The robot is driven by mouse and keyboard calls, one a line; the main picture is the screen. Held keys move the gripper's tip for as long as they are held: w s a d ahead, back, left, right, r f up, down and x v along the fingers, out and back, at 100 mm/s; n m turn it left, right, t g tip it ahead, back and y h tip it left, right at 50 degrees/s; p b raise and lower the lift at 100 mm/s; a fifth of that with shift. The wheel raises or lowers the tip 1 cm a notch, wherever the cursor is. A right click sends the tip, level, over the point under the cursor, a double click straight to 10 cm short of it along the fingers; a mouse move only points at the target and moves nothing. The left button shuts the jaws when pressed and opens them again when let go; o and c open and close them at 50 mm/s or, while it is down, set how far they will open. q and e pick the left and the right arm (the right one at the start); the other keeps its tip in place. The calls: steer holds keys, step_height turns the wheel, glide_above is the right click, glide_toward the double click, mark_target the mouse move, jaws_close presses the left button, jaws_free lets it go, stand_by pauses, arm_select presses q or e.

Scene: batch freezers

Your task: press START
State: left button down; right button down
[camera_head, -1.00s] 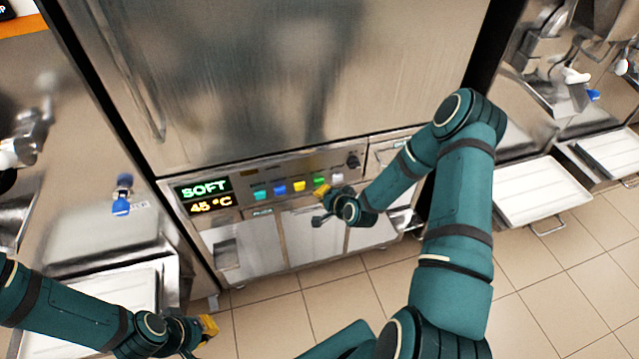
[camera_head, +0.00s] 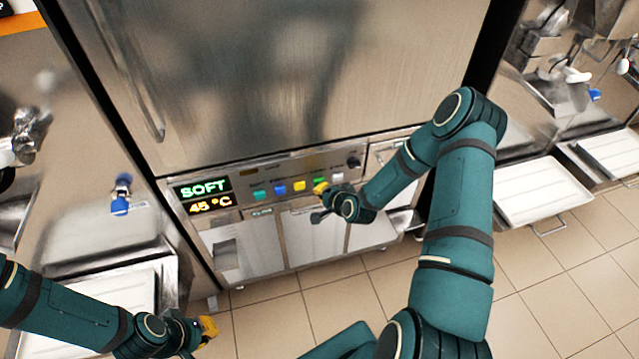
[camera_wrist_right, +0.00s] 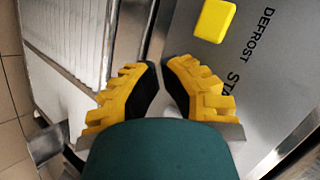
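A teal, a blue, a yellow (camera_head: 299,186) and a white button (camera_head: 337,177) show. My right gripper (camera_head: 320,188) is at the panel between yellow and white, covering most of the green button there. In the right wrist view, the letters STA (camera_wrist_right: 236,86) show beside my right gripper (camera_wrist_right: 160,66); its fingertips are together and empty. The START button is hidden behind them. Contact cannot be told. My left gripper (camera_head: 208,327) hangs low left; its opening is unclear.
The yellow button (camera_wrist_right: 214,20) labelled DEFROST is close to my right fingers. A dark knob (camera_head: 353,162) sits right of the buttons. Steel doors lie below the panel. White trays (camera_head: 540,190) stand at the right. The tiled floor in front is clear.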

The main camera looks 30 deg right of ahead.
steer(key=shift+w+d, duration=0.15)
steer(key=shift+w, duration=0.3)
stand_by(0.4)
stand_by(0.3)
steer(key=shift+s+a, duration=0.25)
steer(key=shift+s, duration=0.7)
steer(key=shift+s+a, duration=0.2)
steer(key=shift+s, duration=0.6)
steer(key=shift+s+a, duration=0.15)
steer(key=shift+s, duration=0.7)
steer(key=shift+s+a, duration=0.2)
steer(key=shift+s, duration=0.6)
steer(key=s+a+n+g+y, duration=0.1)
steer(key=s+a+n+g, duration=0.15)
steer(key=a, duration=0.35)
steer(key=s+a+n+g+y, duration=0.2)
steer(key=a+n, duration=0.1)
steer(key=a, duration=0.4)
steer(key=s+a+n+g, duration=0.5)
steer(key=s+a+n, duration=0.2)
steer(key=s, duration=0.4)
steer(key=shift+s+a+r, duration=0.2)
steer(key=shift+a+r, duration=0.25)
steer(key=shift+a, duration=0.4)
